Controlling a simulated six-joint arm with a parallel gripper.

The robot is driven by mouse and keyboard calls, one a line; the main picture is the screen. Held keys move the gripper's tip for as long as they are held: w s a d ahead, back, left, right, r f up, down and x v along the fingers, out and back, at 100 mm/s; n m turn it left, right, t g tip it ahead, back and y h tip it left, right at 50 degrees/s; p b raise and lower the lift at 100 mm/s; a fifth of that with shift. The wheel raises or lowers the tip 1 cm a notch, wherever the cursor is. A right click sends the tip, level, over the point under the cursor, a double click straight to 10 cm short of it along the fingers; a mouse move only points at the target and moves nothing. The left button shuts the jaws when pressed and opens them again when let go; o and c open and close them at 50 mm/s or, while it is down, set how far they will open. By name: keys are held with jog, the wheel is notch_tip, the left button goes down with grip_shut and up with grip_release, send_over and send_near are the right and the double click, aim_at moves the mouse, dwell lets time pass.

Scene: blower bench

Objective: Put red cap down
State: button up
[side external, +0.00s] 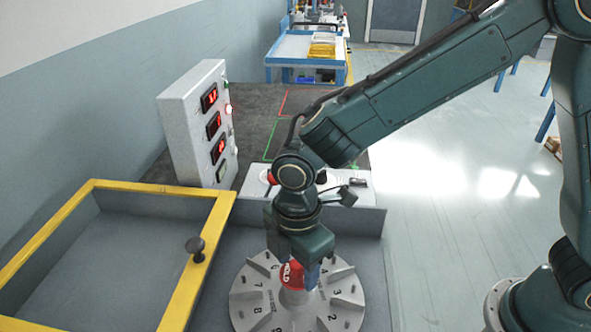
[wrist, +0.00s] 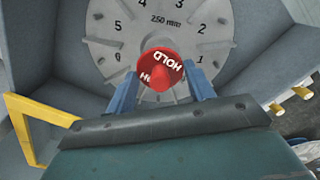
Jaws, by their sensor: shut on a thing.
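The red cap (side external: 291,276) has white lettering that reads "HOLD" in the wrist view (wrist: 160,70). My gripper (side external: 297,268) points down over the middle of the grey numbered disc (side external: 247,296) and is shut on the cap. In the wrist view its blue fingers (wrist: 162,88) stand on either side of the cap. The disc (wrist: 112,28) shows raised vanes, numbers and "250 mm" printing. The cap is over the disc's centre. I cannot tell whether its underside touches the disc, because the gripper and cap hide the hub.
A yellow-framed lid or bin with a black knob (side external: 195,248) is at the left. A grey panel with red displays (side external: 190,130) stands behind. A low switch box (side external: 345,187) lies behind my gripper. Grey walls surround the disc. Open floor is at the right.

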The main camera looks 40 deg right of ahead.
aim_at(297, 264)
jog(key=shift+f, duration=0.2)
jog(key=o, duration=1)
jog(key=shift+c, duration=0.2)
jog(key=shift+r, duration=0.1)
notch_tip(297, 264, up, 12)
dwell(0.6)
